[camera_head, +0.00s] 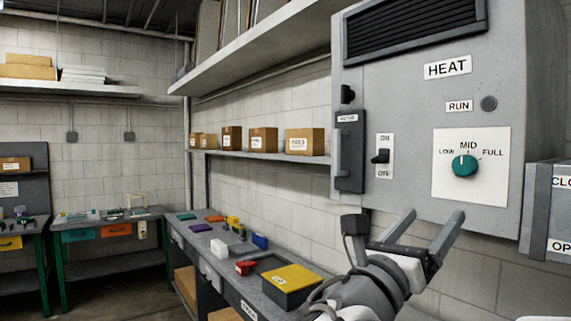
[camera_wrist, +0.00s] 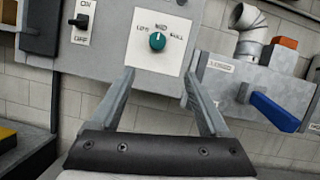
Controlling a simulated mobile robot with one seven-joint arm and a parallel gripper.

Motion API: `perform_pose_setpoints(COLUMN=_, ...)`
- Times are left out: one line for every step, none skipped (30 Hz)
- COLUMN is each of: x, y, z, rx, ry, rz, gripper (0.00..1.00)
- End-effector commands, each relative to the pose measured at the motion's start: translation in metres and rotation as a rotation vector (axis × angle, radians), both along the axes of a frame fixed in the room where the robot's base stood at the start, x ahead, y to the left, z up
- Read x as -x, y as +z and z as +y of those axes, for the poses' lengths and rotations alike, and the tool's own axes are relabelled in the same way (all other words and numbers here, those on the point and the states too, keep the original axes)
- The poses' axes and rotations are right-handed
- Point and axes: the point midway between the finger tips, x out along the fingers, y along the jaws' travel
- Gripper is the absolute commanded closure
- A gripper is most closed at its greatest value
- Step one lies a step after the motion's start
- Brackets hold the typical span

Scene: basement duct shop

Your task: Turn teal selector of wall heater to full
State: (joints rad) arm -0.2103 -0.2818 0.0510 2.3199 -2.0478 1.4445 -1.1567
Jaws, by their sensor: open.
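The wall heater (camera_head: 420,120) is a grey box marked HEAT on the right in the head view. Its teal selector (camera_head: 465,165) sits on a white plate marked LOW, MID and FULL. The selector's pale mark points up toward MID. In the wrist view the selector (camera_wrist: 157,41) shows beyond and between the fingertips, nothing touching it. My gripper (camera_head: 432,224) is open and empty, below and left of the selector in the head view, with its fingers pointing up toward the heater.
An ON/OFF switch (camera_head: 381,156) and a dark handle (camera_head: 349,150) are left of the selector plate. A grey box with a blue lever (camera_wrist: 275,110) is to the right.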

Motion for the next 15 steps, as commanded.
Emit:
perform_pose_setpoints(x=-0.001, y=0.002, z=0.002, rx=0.012, ry=0.002, rz=0.002, gripper=0.21)
perform_pose_setpoints(x=-0.001, y=0.003, z=0.002, rx=0.017, ry=0.002, rz=0.002, gripper=0.21)
perform_pose_setpoints(x=-0.002, y=0.004, z=0.002, rx=0.022, ry=0.001, rz=0.003, gripper=0.21)
perform_pose_setpoints(x=-0.003, y=0.005, z=0.002, rx=0.024, ry=0.002, rz=0.004, gripper=0.21)
perform_pose_setpoints(x=-0.004, y=0.006, z=0.001, rx=0.026, ry=0.002, rz=0.004, gripper=0.21)
perform_pose_setpoints(x=-0.005, y=0.007, z=-0.002, rx=0.026, ry=0.002, rz=0.004, gripper=0.21)
perform_pose_setpoints(x=-0.007, y=0.008, z=-0.004, rx=0.024, ry=0.001, rz=0.003, gripper=0.21)
perform_pose_setpoints(x=-0.009, y=0.01, z=-0.007, rx=0.024, ry=0.0, rz=0.002, gripper=0.21)
perform_pose_setpoints(x=-0.012, y=0.013, z=-0.011, rx=0.024, ry=0.0, rz=0.002, gripper=0.21)
perform_pose_setpoints(x=-0.015, y=0.015, z=-0.015, rx=0.024, ry=0.0, rz=0.003, gripper=0.21)
perform_pose_setpoints(x=-0.017, y=0.017, z=-0.02, rx=0.024, ry=0.0, rz=0.004, gripper=0.21)
perform_pose_setpoints(x=-0.022, y=0.02, z=-0.026, rx=0.024, ry=0.0, rz=0.004, gripper=0.21)
perform_pose_setpoints(x=-0.026, y=0.023, z=-0.031, rx=0.024, ry=-0.001, rz=0.004, gripper=0.21)
perform_pose_setpoints(x=-0.029, y=0.025, z=-0.036, rx=0.023, ry=-0.002, rz=0.004, gripper=0.21)
perform_pose_setpoints(x=-0.034, y=0.029, z=-0.043, rx=0.024, ry=-0.001, rz=0.004, gripper=0.21)
